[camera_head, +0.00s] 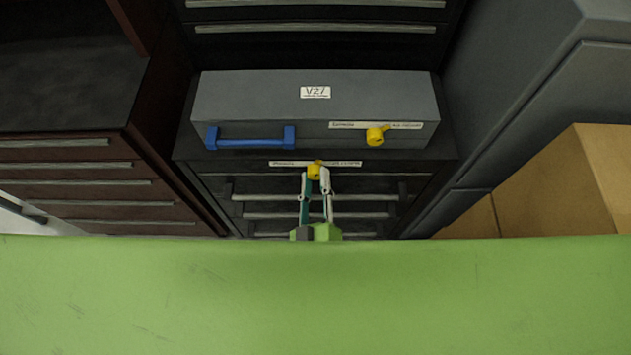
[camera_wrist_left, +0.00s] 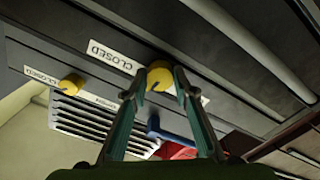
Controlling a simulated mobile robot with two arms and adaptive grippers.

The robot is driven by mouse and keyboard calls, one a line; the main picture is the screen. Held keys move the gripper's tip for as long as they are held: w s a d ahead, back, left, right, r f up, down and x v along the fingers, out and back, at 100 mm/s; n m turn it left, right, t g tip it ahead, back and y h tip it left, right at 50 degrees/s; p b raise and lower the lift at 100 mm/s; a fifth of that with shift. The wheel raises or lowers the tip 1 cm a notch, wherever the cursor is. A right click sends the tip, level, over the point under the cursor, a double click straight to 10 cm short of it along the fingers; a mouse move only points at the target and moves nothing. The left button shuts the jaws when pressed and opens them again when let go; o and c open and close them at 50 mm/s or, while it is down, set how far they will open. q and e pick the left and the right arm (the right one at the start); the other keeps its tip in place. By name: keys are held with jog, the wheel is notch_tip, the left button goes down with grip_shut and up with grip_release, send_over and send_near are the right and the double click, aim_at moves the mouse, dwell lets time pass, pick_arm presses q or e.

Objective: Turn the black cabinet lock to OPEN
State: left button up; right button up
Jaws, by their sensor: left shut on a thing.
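The black cabinet lock (camera_head: 316,168) is a yellow knob in the middle of a white label strip on the black drawer cabinet (camera_head: 225,184). My left gripper (camera_head: 315,181) reaches up to it from below, one finger on each side, shut on the knob. In the left wrist view the knob (camera_wrist_left: 159,74) sits between the fingertips (camera_wrist_left: 155,88). The label (camera_wrist_left: 112,57) beside it reads CLOSED at one end; its other end is partly behind a finger. A dark mark shows on the knob, but its exact direction is unclear. My right gripper is out of view.
A grey case (camera_head: 255,95) stands on the black cabinet, with a blue handle (camera_head: 250,138) and a second yellow knob (camera_head: 377,135). A brown drawer cabinet (camera_head: 75,165) is at left, cardboard boxes (camera_head: 560,185) at right. A green surface (camera_head: 310,300) fills the front.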

pick_arm(q)
jog(key=n+b, duration=0.1)
jog(key=n, duration=0.4)
jog(key=shift+f+n+b, duration=0.1)
jog(key=shift+n+b, duration=0.2)
jog(key=n+b, duration=0.1)
jog(key=n, duration=0.2)
jog(key=shift+d+n, duration=0.1)
jog(key=shift+n, duration=0.3)
jog(key=shift+n+b, duration=0.45)
jog(key=shift+n, duration=0.35)
jog(key=shift+r, duration=0.2)
jog(key=o, duration=1.1)
jog(key=shift+w, duration=0.1)
jog(key=s, duration=0.7)
jog(key=shift+s, duration=0.3)
